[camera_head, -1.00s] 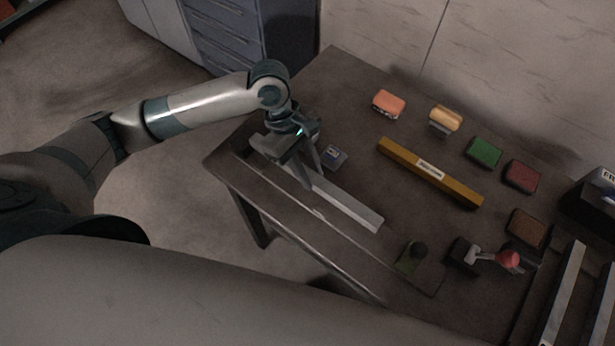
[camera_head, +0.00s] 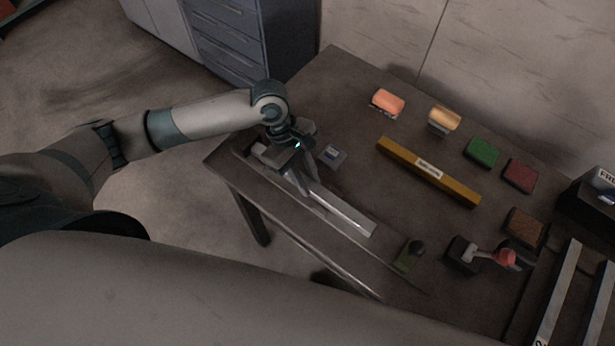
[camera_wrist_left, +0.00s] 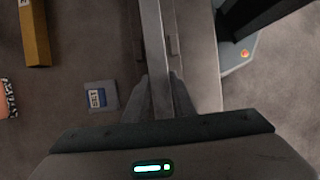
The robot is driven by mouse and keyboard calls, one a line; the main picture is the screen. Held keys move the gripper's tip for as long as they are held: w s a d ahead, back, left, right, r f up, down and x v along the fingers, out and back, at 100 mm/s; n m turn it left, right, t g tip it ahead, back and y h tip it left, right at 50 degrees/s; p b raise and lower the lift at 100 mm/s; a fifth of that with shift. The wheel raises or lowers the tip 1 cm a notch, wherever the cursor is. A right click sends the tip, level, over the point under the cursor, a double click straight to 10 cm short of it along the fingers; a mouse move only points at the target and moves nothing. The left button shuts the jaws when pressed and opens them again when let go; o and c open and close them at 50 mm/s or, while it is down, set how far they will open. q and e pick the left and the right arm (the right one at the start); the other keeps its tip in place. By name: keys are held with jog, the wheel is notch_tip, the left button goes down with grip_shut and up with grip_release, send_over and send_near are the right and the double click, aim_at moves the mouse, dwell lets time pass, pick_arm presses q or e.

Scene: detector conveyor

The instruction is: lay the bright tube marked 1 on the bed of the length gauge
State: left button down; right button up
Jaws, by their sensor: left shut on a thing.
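My left gripper (camera_head: 312,186) is shut on the bright tube (camera_head: 348,214), a long silvery bar, near its left part. The tube runs lengthwise along the table's front edge, and it also shows between the fingers in the left wrist view (camera_wrist_left: 153,35). The length gauge seems to be the grey rail along that edge, with a block (camera_head: 260,150) at its left end. The tube lies over or just above this rail; whether it touches cannot be told. No mark 1 is legible. My right gripper is not in view.
A small blue-labelled box (camera_head: 332,155) sits just behind the tube. A yellow labelled bar (camera_head: 428,171) lies farther back. A green piece with a dark knob (camera_head: 408,255) stands beyond the tube's right end. Several coloured blocks line the back.

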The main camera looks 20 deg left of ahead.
pick_arm(q)
jog(key=c, duration=1.5)
grip_release()
jog(key=shift+w+a+r, duration=0.1)
jog(key=shift+a+r, duration=0.15)
jog(key=shift+r, duration=0.3)
jog(key=b+v, duration=0.2)
jog(key=v, duration=0.8)
jog(key=shift+a+r, duration=0.1)
jog(key=shift+r, duration=0.3)
